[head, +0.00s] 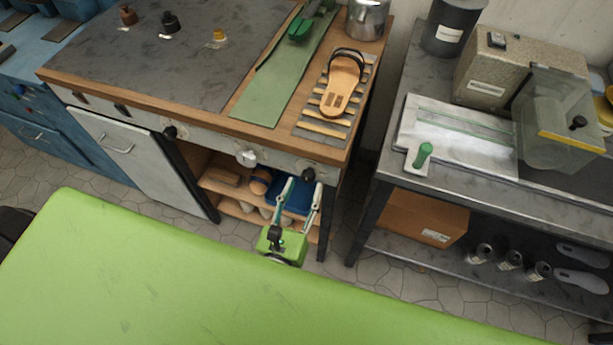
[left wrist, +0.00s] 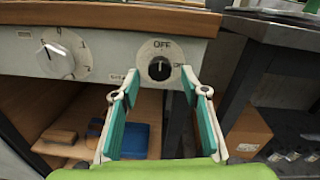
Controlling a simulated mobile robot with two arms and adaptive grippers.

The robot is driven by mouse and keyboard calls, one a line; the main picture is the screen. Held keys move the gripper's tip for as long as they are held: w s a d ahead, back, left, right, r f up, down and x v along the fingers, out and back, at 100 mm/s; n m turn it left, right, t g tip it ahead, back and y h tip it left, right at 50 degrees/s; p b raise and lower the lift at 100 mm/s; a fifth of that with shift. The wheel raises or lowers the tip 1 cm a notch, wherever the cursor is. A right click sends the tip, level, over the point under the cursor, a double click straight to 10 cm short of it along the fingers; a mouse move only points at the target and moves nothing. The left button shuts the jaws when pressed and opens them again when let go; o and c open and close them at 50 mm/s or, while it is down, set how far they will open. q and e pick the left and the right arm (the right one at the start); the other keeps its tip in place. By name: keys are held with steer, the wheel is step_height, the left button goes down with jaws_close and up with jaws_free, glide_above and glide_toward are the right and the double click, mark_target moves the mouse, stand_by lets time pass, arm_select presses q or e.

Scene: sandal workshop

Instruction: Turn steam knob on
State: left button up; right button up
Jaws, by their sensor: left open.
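A black round knob (head: 308,174) sits on the front panel of the workbench, near its right end. In the left wrist view the black knob (left wrist: 159,68) has a white dial marked OFF at the top, and its white pointer line points up towards OFF. A small label beside it is too small to read. My left gripper (head: 301,189) is open and empty in front of the panel, just below this knob in the head view. In the left wrist view the knob appears between the spread fingertips (left wrist: 160,82), with no visible contact. My right gripper is out of view.
A pale knob (left wrist: 62,52) with a numbered dial is left of the black knob; another black knob (head: 170,132) is farther left. Below the panel is an open shelf with a blue bin (head: 272,199). A metal table (head: 400,180) stands to the right, past a gap.

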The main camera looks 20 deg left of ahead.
mark_target(307, 180)
arm_select(q)
steer(key=shift+w, duration=1.6)
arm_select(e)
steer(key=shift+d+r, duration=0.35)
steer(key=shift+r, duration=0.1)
arm_select(q)
steer(key=c, duration=1.1)
